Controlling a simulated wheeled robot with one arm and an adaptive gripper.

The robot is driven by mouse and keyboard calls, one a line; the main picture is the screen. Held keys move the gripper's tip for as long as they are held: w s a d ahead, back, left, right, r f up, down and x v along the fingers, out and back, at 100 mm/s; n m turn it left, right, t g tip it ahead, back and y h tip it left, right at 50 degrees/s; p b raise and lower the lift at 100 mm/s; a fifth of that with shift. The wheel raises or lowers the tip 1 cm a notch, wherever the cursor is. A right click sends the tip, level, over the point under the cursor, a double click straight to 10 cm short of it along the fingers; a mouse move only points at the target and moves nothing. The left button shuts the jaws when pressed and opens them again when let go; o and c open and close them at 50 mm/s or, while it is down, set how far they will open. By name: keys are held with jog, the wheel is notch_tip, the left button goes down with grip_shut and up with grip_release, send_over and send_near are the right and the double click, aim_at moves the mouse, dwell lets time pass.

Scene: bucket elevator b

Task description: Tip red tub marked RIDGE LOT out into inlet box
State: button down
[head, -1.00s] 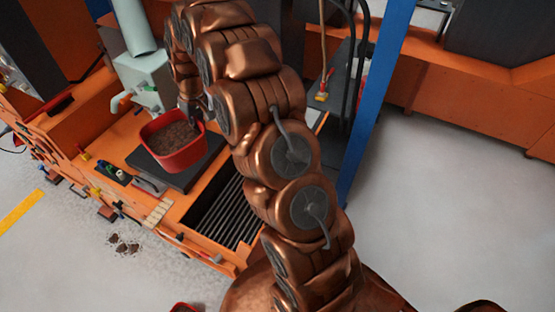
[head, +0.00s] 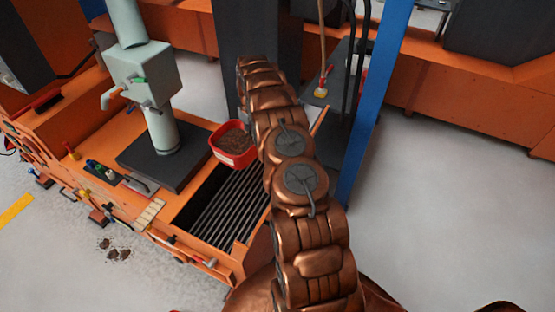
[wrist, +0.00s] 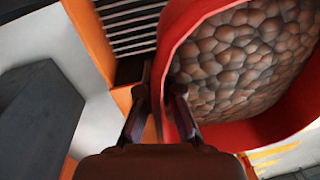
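A red tub (head: 220,157) full of brown lumpy material is held up at the back edge of the inlet box (head: 187,220), an orange-walled box with a dark slatted grate. The tub looks about upright, with its contents inside. No marking on it can be read. In the wrist view my gripper (wrist: 160,105) is shut on the wall of the tub (wrist: 168,45), one finger on each side of the rim. In the head view my arm hides most of the gripper. Part of the grate (wrist: 130,25) shows at the top of the wrist view.
A pale green machine column (head: 160,120) on a dark base plate (head: 185,175) stands left of the tub. A blue post (head: 370,120) rises right of my arm. Small tools lie along the orange bench's front edge. Brown spill (head: 115,250) lies on the floor.

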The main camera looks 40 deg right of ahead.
jog(key=s+d+f+b, duration=0.2)
jog(key=d+f, duration=0.3)
jog(key=f, duration=0.3)
jog(key=s+d+f+n+b, duration=0.1)
jog(key=s+d+f+b, duration=0.1)
jog(key=d+f, duration=0.3)
notch_tip(320, 180, down, 4)
jog(key=shift+s+d+r+n, duration=0.15)
jog(key=shift+s+n, duration=0.15)
jog(key=shift+s, duration=0.1)
jog(key=shift+r+p, duration=0.15)
jog(key=shift+p, duration=0.65)
jog(key=shift+s+a+h+p, duration=0.3)
jog(key=shift+a+h+p, duration=0.45)
jog(key=shift+p, duration=1.2)
jog(key=shift+d+h, duration=0.1)
jog(key=shift+h, duration=0.15)
